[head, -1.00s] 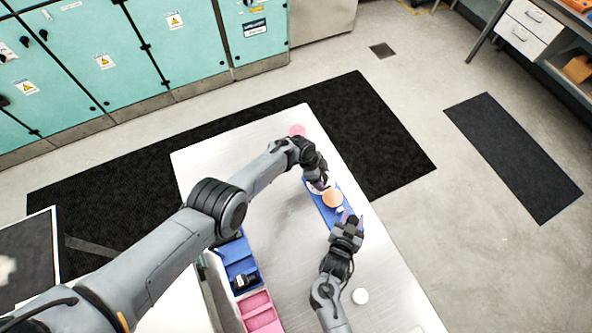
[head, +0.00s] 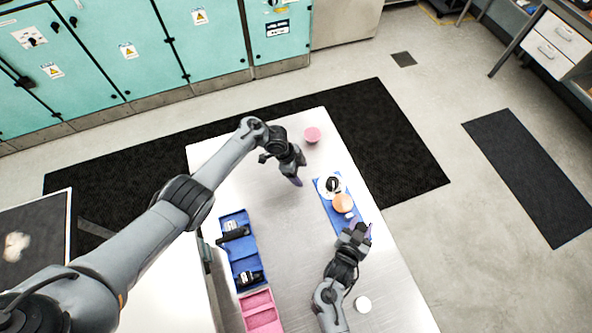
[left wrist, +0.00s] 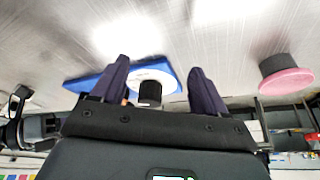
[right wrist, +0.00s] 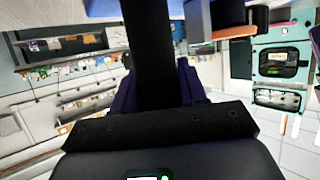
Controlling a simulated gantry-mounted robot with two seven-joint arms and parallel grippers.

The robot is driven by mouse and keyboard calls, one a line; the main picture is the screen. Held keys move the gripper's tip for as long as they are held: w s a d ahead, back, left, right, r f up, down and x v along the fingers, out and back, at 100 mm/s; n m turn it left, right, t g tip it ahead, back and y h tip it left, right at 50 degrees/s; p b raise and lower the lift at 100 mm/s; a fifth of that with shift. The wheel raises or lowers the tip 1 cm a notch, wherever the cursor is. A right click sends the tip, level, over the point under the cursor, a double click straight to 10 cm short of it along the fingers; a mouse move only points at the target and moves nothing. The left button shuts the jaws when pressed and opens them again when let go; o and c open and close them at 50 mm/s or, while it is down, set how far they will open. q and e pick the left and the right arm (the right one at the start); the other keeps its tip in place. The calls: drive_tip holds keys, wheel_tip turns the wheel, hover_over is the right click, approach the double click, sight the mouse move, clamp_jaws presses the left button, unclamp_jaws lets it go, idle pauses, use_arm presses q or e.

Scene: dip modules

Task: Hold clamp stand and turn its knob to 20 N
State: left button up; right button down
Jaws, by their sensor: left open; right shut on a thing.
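The clamp stand has a blue base (head: 327,206) lying on the table's right side. A white dial disc with a black knob (head: 333,184) is at its far end, and an orange round part (head: 343,203) is nearer. My right gripper (head: 364,230) is at the base's near end, shut on a black upright bar (right wrist: 152,50) that seems to belong to the stand. My left gripper (head: 297,181) is open and empty, to the left of the dial and apart from it. The left wrist view shows the knob (left wrist: 150,93) beyond and between the open fingers. The dial's reading is too small to tell.
A pink disc (head: 312,134) sits at the table's far end. A blue tray (head: 236,219) with black items and a pink tray (head: 259,309) line the left edge. A white round piece (head: 363,304) lies near my right arm. The middle of the table is clear.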

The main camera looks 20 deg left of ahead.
use_arm(q)
drive_tip(key=shift+s+a, duration=0.15)
drive_tip(key=shift+a, duration=0.45)
